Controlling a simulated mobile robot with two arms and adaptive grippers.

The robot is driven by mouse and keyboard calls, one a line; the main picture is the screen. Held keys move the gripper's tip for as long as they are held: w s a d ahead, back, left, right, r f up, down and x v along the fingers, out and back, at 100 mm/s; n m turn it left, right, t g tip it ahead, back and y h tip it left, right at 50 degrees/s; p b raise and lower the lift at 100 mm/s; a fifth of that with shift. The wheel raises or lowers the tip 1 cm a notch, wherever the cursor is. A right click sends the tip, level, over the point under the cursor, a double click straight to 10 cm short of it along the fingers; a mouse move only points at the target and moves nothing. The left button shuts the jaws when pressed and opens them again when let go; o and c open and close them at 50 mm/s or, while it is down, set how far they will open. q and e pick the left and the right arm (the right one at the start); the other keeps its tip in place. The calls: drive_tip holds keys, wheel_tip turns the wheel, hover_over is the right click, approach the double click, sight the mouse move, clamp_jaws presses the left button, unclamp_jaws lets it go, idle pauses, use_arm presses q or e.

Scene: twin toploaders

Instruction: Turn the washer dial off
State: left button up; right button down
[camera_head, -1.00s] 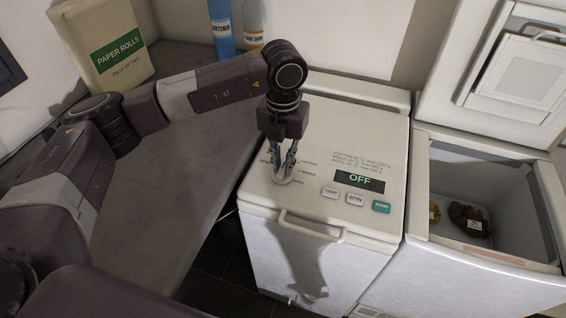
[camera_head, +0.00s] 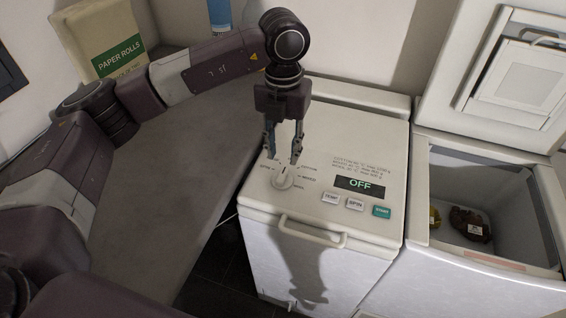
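The washer (camera_head: 366,126) is the closed white toploader in the middle of the head view. Its round white dial (camera_head: 283,180) sits at the left of the top panel, with printed labels around it. The display (camera_head: 359,184) on the panel reads OFF. My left gripper (camera_head: 282,158) points down just above and behind the dial. Its fingers are apart with nothing between them, and they look clear of the dial. My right gripper is not in view.
TEMP, SPIN and green START (camera_head: 382,211) buttons line the panel right of the dial. An open toploader (camera_head: 440,190) with items inside stands at the right. A paper rolls pack (camera_head: 105,45) and a blue bottle (camera_head: 219,15) stand on the grey counter (camera_head: 185,160) at the left.

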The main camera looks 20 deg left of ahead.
sight(283, 172)
use_arm(q)
wheel_tip(283, 172, up, 6)
drive_tip(key=shift+f, duration=0.15)
idle(0.5)
